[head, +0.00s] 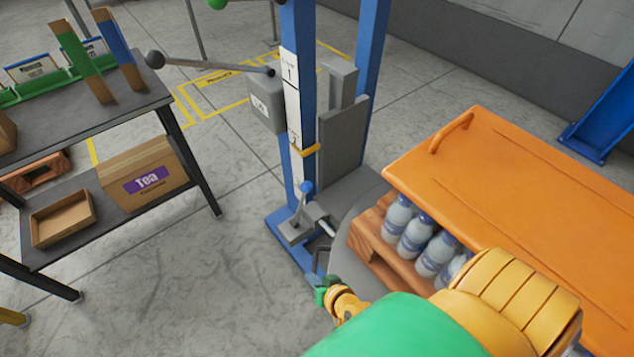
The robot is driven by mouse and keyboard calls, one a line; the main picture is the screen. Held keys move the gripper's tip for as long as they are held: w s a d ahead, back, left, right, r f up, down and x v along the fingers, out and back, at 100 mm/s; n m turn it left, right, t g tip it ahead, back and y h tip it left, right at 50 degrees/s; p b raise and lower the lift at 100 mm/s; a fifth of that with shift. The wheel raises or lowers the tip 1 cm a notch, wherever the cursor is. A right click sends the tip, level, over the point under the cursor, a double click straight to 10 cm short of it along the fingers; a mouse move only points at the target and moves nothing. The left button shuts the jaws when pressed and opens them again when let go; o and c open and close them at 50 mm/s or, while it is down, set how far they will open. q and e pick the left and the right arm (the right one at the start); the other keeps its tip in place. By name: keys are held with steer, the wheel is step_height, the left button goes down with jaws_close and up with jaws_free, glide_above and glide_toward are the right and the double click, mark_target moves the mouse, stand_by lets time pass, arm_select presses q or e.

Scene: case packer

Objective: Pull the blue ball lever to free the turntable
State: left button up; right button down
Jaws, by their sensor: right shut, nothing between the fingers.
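The blue ball lever (306,187) stands low at the foot of the blue post, its blue knob on a short light rod above a grey bracket. The grey round turntable (345,222) lies just right of it, partly hidden by the orange case and my arm. My right gripper (320,268) is at the bottom middle, below the lever in the picture and apart from the knob. It is shut and empty, with its fingers small and partly hard to make out. My left gripper is not in view.
An orange-topped case (520,180) with several bottles (414,235) stands at right, near my arm. A blue post (298,120) carries a grey box and a long black-ball lever (210,66). A dark shelf (110,120) with cartons stands left. Floor between shelf and post is clear.

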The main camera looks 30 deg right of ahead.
steer(key=w+d+m+t+h+b, duration=0.35)
steer(key=w+m+b, duration=0.25)
steer(key=w+b, duration=0.3)
arm_select(q)
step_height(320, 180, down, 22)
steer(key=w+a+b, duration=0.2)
steer(key=b, duration=0.8)
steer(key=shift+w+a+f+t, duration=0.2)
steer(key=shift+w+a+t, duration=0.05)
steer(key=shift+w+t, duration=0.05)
arm_select(e)
steer(key=w+d+r+m+t+h, duration=0.1)
steer(key=d+r+m+t+h, duration=0.1)
steer(key=d+r+m+h, duration=0.4)
steer(key=d+m, duration=0.4)
steer(key=m, duration=0.2)
steer(key=shift+w, duration=0.3)
steer(key=shift+d+t+h, duration=0.1)
steer(key=shift+t+h, duration=0.15)
arm_select(q)
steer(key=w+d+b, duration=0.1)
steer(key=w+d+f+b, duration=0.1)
steer(key=b, duration=0.1)
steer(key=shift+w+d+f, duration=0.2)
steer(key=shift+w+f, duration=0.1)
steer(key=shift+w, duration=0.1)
arm_select(e)
steer(key=w+d, duration=0.1)
steer(key=w, duration=0.8)
steer(key=shift+w, duration=0.2)
